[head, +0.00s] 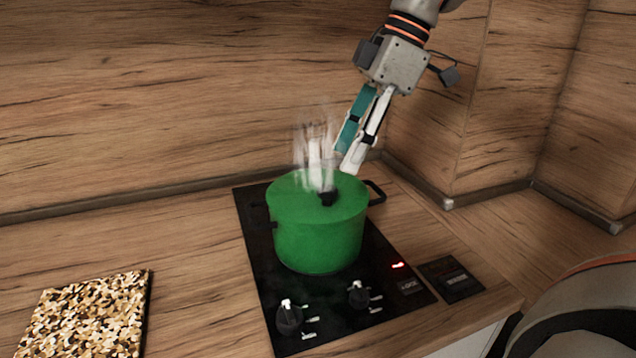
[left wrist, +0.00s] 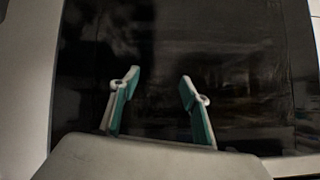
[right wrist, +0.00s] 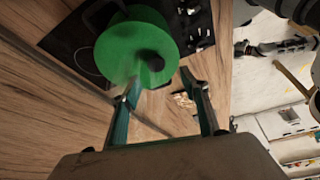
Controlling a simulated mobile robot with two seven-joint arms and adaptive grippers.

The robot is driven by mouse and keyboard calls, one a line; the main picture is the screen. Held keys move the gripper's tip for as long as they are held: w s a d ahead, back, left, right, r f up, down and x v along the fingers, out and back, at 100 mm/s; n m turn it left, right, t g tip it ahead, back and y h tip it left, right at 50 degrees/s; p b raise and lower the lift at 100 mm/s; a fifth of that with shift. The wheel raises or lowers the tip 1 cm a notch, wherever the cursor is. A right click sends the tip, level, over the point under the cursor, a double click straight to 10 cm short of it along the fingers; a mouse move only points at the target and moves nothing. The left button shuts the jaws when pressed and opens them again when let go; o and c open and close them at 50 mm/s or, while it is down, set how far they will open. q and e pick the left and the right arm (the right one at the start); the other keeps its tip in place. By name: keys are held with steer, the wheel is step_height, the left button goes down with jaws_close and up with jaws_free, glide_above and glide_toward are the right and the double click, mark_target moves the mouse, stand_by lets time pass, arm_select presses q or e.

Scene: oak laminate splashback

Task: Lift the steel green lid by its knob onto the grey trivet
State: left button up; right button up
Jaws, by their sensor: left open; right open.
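A green pot (head: 318,240) stands on the black hob with its green lid (head: 290,187) on top. The lid's dark knob (head: 327,199) shows near the lid's middle, partly behind steam. In the right wrist view the knob (right wrist: 153,60) lies just beyond my fingertips. My right gripper (head: 347,158) is open and empty, above and behind the lid, apart from the knob. My left gripper (left wrist: 160,78) is open and empty in front of a dark glossy panel. No plainly grey trivet shows; a speckled cream, brown and black square slab (head: 90,315) lies on the counter at lower left.
White steam (head: 315,150) rises over the lid. The pot has dark side handles (head: 376,192). Hob knobs (head: 289,317) stand in front of it. The wooden splashback (head: 180,90) is close behind my right gripper. The counter (head: 190,260) between slab and hob is clear.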

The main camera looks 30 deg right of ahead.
mark_target(326, 188)
steer(key=shift+x, duration=1.35)
steer(key=x, duration=0.5)
steer(key=shift+w+d+b, duration=0.1)
steer(key=shift+w+b, duration=0.25)
steer(key=shift+b, duration=0.05)
jaws_close()
